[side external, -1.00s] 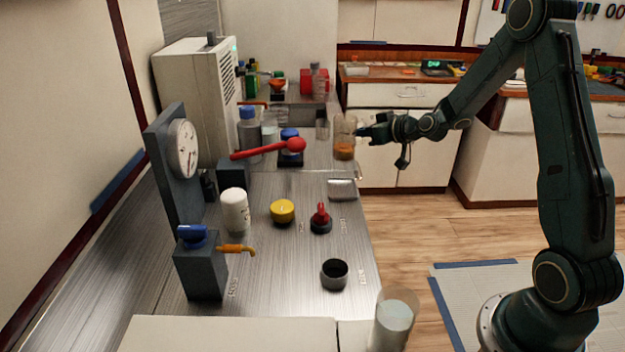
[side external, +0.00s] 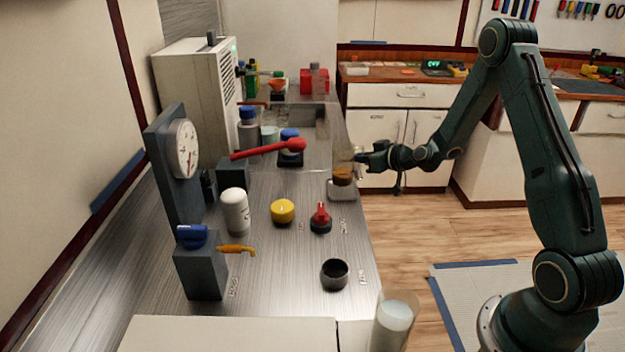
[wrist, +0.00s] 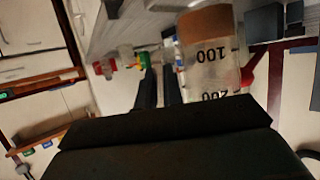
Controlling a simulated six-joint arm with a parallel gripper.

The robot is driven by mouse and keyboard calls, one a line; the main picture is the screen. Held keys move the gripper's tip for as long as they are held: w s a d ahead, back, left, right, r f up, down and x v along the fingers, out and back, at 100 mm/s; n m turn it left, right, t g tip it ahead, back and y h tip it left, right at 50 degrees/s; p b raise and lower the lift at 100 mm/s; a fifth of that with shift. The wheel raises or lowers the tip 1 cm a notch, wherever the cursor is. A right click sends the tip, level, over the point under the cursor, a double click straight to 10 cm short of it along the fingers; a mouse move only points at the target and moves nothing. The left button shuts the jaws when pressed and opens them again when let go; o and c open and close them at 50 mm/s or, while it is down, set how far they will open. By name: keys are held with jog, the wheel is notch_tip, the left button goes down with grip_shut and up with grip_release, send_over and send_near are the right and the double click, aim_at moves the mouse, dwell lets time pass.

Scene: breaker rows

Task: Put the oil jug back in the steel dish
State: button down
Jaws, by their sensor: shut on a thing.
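The oil jug (side external: 343,174) is a clear beaker with amber oil in its lower part, and it stands upright. My gripper (side external: 360,158) is shut on it from the right side. In the wrist view the jug (wrist: 208,58) shows upside down with number marks, beside my dark fingers (wrist: 160,88). The dish is not clear there.
A red knob (side external: 320,217), a yellow knob (side external: 283,211) and a dark round cup (side external: 335,274) stand on the counter nearer the camera. A red lever (side external: 270,149) reaches out left of the jug. A glass of pale liquid (side external: 395,320) is at the front.

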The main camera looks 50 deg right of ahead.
jog(key=shift+f, duration=1.15)
jog(key=shift+f, duration=0.15)
jog(key=c, duration=1.5)
grip_release()
jog(key=shift+c, duration=0.2)
jog(key=shift+s+r, duration=0.1)
jog(key=shift+r, duration=0.1)
jog(key=d+v, duration=0.1)
jog(key=v, duration=1)
jog(key=shift+s+a+r, duration=0.15)
jog(key=shift+s+a, duration=0.2)
jog(key=shift+a, duration=0.15)
